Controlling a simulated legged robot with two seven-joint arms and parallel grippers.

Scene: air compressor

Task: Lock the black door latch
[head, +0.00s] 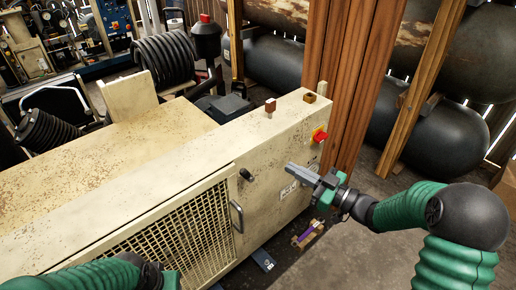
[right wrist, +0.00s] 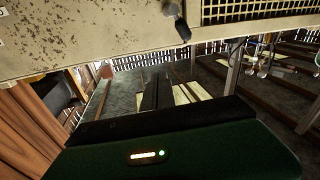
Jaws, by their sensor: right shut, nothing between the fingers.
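The black door latch (head: 246,174) is a small dark knob on the cream compressor cabinet, just right of the mesh door's upper corner. A dark protruding part that looks like the latch (right wrist: 183,28) shows at the top of the right wrist view. My right gripper (head: 289,168) is shut and empty in front of the cabinet's side, right of the latch and apart from it. Its dark fingers (right wrist: 157,92) show in the right wrist view. My left arm enters at the bottom left; its green gripper body (head: 171,280) shows at the edge, fingers cut off.
The mesh door (head: 180,235) has a dark handle (head: 237,216) below the latch. A red and yellow switch (head: 319,135) sits on the cabinet right of the latch. Wooden posts (head: 335,80) and dark tanks (head: 440,135) stand behind.

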